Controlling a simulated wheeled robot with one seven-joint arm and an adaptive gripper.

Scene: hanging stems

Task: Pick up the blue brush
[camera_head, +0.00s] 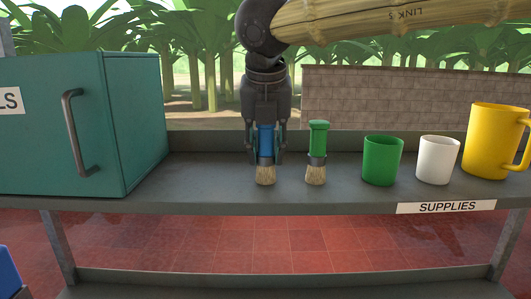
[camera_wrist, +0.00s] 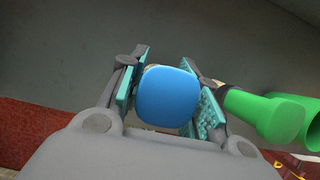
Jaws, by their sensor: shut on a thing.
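The blue brush (camera_head: 265,139) stands upright on the grey shelf, with its bristles down at the shelf surface. I cannot tell whether the bristles touch the shelf. My gripper (camera_head: 265,150) comes straight down from above, with a finger on each side of the blue handle, and is shut on it. In the wrist view the blue handle top (camera_wrist: 168,95) sits between the two teal finger pads of my gripper (camera_wrist: 170,92). The green brush (camera_head: 318,140) stands upright just to the right, apart from my gripper; it also shows in the wrist view (camera_wrist: 265,117).
A green cup (camera_head: 382,161), a white cup (camera_head: 437,160) and a yellow mug (camera_head: 492,142) stand to the right on the shelf (camera_head: 215,185). A teal cabinet (camera_head: 140,120) with a handle stands at left. The shelf between cabinet and brush is clear.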

